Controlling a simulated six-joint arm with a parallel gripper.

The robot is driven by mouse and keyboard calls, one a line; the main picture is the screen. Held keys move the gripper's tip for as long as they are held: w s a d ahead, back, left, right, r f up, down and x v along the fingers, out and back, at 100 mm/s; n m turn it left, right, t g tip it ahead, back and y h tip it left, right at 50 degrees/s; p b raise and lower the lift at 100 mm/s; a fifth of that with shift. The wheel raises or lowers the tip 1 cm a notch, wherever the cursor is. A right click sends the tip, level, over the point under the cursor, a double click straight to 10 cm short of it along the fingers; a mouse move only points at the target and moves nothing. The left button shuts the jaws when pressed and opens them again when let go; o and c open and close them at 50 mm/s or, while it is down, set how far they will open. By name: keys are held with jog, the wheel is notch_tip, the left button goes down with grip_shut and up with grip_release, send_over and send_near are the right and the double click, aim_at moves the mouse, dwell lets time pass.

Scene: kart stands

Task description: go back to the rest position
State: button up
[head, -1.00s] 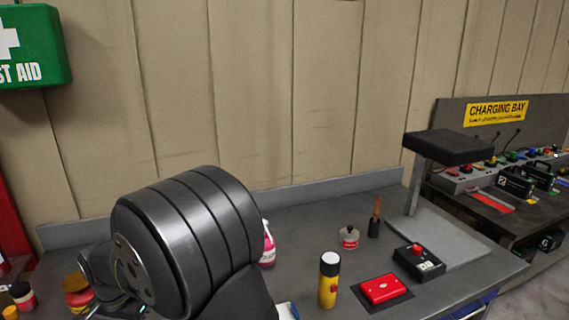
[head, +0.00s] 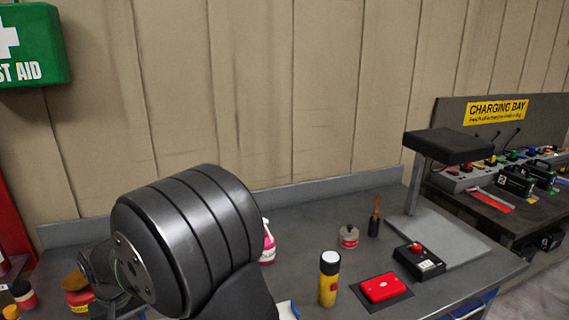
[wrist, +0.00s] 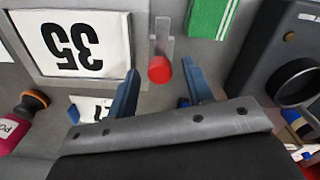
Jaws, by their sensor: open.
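My gripper (wrist: 161,78) is open in the wrist view, its two blue-grey fingers spread apart with nothing held between them. A red round knob (wrist: 160,69) on a pale bracket shows between and beyond the fingertips; I cannot tell its distance from them. In the head view my own black arm fills the lower left and the fingers are hidden.
The wrist view shows a number 35 card (wrist: 78,42), a green striped cloth (wrist: 212,14) and a pink bottle (wrist: 14,130).

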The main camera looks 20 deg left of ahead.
jog(key=shift+n, duration=2.2)
jog(key=m, duration=1)
jog(key=shift+n, duration=0.3)
